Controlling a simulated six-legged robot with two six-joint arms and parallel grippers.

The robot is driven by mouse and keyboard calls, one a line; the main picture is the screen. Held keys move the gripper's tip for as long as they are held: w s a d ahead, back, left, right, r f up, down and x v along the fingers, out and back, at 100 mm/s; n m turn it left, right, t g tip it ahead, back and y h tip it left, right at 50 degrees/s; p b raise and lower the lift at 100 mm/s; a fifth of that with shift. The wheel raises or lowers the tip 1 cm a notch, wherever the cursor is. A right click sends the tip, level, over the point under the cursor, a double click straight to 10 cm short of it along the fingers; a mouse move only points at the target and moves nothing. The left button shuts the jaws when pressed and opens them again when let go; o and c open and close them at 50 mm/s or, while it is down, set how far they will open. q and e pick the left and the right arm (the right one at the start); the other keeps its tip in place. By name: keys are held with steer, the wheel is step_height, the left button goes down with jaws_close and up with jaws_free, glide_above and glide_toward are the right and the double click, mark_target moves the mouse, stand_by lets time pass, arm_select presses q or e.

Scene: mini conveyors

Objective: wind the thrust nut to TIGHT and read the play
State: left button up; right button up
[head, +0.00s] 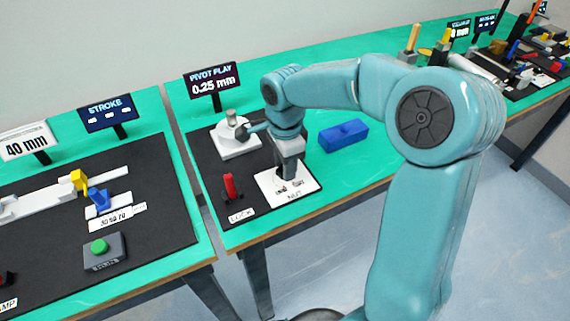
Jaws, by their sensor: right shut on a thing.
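My right gripper (290,178) points down over the white plate (272,197) labelled NUT and is shut on the thrust nut there. The fingers hide most of the nut, and I cannot read its TIGHT mark. The PIVOT PLAY display (212,80) stands behind and reads 0.25 mm. A white pivot unit (236,145) with a round grey top sits on the black mat, behind and left of the gripper. A red lever (230,186) marked LOCK stands upright left of the NUT plate. My left gripper is out of view.
A blue block (343,134) lies on the green table right of the gripper. At left, another station holds a STROKE display (108,112), a 40 mm sign (27,142) and a green button (99,246). A gap separates the two tables.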

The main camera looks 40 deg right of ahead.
steer(key=shift+d+r+m, duration=0.1)
steer(key=shift+m, duration=0.4)
steer(key=o, duration=1)
steer(key=shift+o, duration=0.2)
step_height(320, 180, up, 16)
steer(key=p, duration=0.2)
steer(key=shift+r+p, duration=0.15)
steer(key=shift+p, duration=0.25)
steer(key=shift+s, duration=0.15)
